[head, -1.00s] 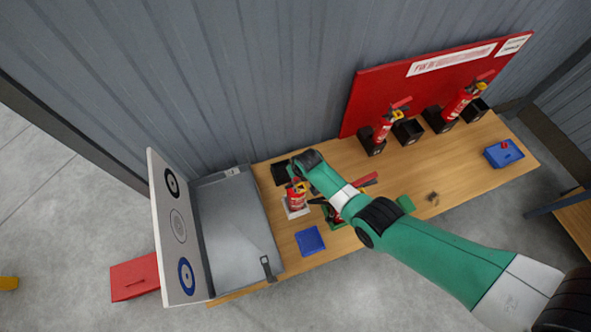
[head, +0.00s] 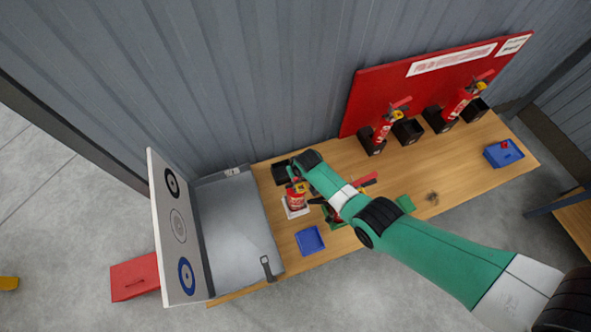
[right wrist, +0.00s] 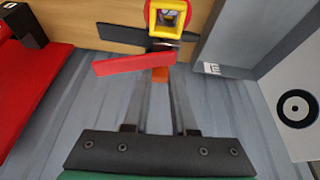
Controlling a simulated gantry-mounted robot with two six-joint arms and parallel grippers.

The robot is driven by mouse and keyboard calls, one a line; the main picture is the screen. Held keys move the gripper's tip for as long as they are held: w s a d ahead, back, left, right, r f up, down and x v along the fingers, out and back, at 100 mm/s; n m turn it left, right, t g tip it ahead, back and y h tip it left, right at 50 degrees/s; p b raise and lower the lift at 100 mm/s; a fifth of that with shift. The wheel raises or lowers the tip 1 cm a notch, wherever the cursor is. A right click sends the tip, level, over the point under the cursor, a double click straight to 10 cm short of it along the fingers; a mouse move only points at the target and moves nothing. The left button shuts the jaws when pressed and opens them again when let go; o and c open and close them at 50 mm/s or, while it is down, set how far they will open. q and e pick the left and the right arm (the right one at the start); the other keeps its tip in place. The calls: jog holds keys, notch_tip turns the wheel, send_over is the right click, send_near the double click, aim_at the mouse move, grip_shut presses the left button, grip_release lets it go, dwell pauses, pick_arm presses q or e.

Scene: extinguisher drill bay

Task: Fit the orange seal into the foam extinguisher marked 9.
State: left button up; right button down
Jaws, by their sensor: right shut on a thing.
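A red extinguisher (head: 296,197) stands on a white pad at the left of the bench, just below my right wrist. In the right wrist view its head shows a yellow loop (right wrist: 167,8) and a red lever (right wrist: 135,63). My right gripper (right wrist: 160,80) is shut on the orange seal (right wrist: 160,74), a small orange patch at the fingertips. The seal is right by the lever and black parts of the head; whether it touches or sits in them I cannot tell. No number is readable. My left gripper is not in view.
Another red-handled item (head: 366,181) lies partly behind my right arm. A blue tray (head: 310,240) sits near the front edge, a grey metal pan (head: 232,225) to the left. Two more extinguishers (head: 383,127) stand by the red board. A blue box (head: 503,153) is at far right.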

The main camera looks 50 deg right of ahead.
dwell(0.8)
jog(key=c, duration=0.6)
grip_release()
jog(key=shift+c, duration=0.2)
